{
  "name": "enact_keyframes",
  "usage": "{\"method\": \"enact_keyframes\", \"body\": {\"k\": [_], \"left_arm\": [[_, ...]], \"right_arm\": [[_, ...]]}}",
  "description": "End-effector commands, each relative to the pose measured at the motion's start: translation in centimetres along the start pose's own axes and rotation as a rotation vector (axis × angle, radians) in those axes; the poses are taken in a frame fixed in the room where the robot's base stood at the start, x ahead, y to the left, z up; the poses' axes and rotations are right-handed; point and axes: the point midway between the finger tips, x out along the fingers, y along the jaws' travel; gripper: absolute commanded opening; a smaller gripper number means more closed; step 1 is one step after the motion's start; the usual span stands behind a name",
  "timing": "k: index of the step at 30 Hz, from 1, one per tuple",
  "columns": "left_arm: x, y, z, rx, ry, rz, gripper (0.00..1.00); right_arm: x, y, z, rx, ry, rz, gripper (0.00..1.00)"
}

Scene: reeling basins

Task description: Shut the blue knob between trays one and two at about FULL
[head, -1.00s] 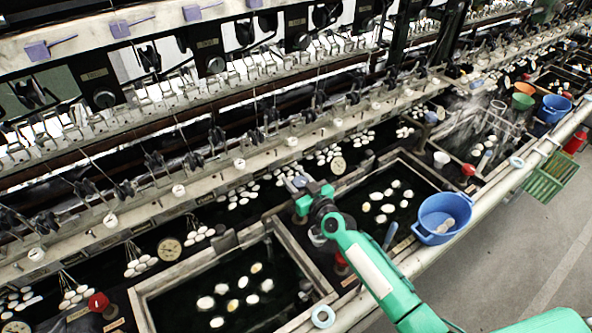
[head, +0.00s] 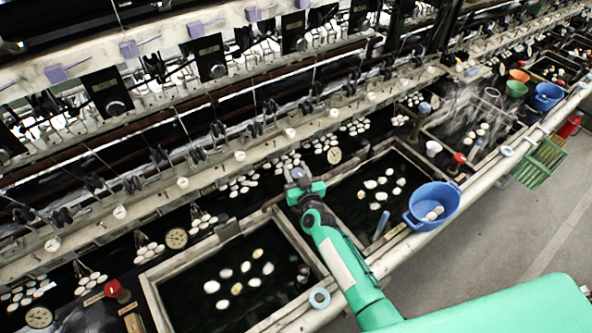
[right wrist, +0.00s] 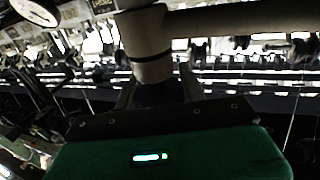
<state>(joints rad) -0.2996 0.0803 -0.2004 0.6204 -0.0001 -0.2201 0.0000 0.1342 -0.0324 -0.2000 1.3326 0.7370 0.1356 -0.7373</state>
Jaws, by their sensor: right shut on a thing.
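My right gripper (head: 299,184) comes down over the divider between two trays of white cocoons, near their back edge. It is shut on the knob (head: 297,173), of which only a small blue-grey part shows in the head view. The right wrist view shows a dull grey-brown post (right wrist: 150,55) with a bar to the right, between the fingers; its blue colour does not show there. The near tray (head: 158,292) is left of the gripper and the other tray (head: 418,160) is right of it. The FULL mark cannot be read. My left gripper is not in view.
A blue bucket (head: 432,207) hangs at the right tray's front edge. A blue ring (head: 319,298) sits on the front rail. A red knob (head: 112,288) and a dial (head: 176,238) are at the left.

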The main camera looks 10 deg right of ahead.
Motion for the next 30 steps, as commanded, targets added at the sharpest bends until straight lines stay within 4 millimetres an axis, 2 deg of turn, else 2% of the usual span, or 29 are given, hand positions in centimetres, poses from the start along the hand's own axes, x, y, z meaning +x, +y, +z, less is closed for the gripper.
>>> {"method": "enact_keyframes", "body": {"k": [4, 5, 8, 20, 23, 30], "left_arm": [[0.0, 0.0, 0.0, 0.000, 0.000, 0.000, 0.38], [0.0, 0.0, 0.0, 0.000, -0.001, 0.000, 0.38], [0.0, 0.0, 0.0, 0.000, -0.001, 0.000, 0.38], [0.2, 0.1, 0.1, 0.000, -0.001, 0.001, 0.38], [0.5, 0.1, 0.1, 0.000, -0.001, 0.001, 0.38], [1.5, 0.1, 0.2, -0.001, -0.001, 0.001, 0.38]], "right_arm": [[0.1, 0.0, -0.1, 0.000, 0.002, 0.000, 0.18], [0.1, 0.0, -0.1, 0.000, 0.002, 0.000, 0.44], [0.0, 0.0, -0.1, 0.000, 0.002, 0.000, 0.62], [-0.6, 0.0, 0.1, 0.001, -0.001, -0.001, 0.62], [-1.7, -0.1, 0.2, 0.001, -0.001, -0.001, 0.62], [-5.8, 0.0, 0.3, 0.002, -0.001, 0.001, 0.62]]}}
